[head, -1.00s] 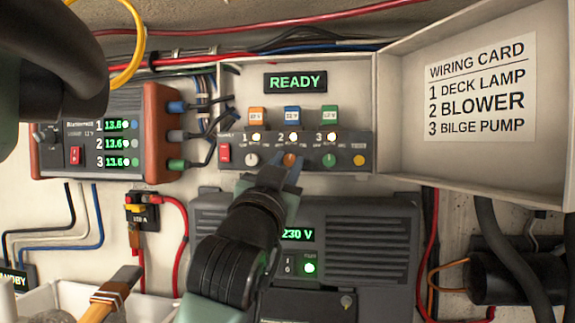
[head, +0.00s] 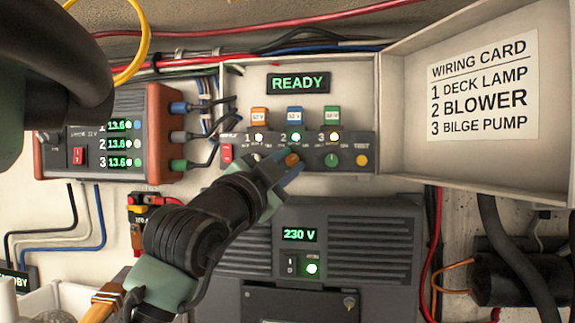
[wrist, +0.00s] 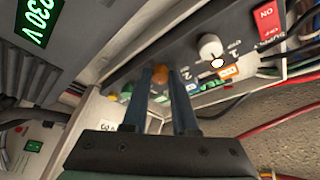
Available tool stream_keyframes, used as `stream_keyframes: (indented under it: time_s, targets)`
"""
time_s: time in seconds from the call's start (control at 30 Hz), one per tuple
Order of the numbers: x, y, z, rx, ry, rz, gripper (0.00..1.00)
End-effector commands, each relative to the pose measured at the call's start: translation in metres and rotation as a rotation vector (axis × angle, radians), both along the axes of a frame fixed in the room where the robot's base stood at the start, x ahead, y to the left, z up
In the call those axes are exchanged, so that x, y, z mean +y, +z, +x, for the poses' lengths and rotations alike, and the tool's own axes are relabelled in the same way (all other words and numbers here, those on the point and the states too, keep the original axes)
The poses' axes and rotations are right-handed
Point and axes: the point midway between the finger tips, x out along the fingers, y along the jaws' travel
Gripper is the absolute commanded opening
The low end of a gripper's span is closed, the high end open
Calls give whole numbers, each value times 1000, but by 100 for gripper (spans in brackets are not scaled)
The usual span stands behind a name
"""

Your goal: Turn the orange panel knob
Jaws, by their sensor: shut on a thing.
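The orange knob (head: 291,160) is on the dark switch panel (head: 351,144), in the column numbered 2, below a small lamp that looks green. My gripper (head: 284,166) reaches it from the lower left and is shut on it. In the wrist view the orange knob (wrist: 160,75) sits between my two fingertips (wrist: 159,82). The fingers cover part of it, so its pointing direction cannot be told. A white knob (wrist: 210,47) is beside it, and a green knob (head: 331,160) is on its other side.
A yellow button (head: 361,160) and a red switch (head: 227,153) sit at the panel's ends. A READY display (head: 298,83) is above. The wiring card (head: 483,88) is on the open lid at right. A grey 230 V unit (head: 370,238) lies just below.

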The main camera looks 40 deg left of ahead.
Motion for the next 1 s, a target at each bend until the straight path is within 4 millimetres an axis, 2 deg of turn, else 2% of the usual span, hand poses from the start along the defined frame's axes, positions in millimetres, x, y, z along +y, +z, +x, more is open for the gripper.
stream_keyframes:
  time_s: [0.33,0.37,0.5,0.53,0.87,1.0]
  targets:
    - [0,-1,0,5,2,4,0]
    - [0,-1,0,5,2,4,28]
    - [0,-1,0,4,2,3,53]
    - [0,-1,0,4,1,3,56]
    - [0,-2,-2,2,1,2,56]
    - [-3,-7,-16,1,2,2,56]
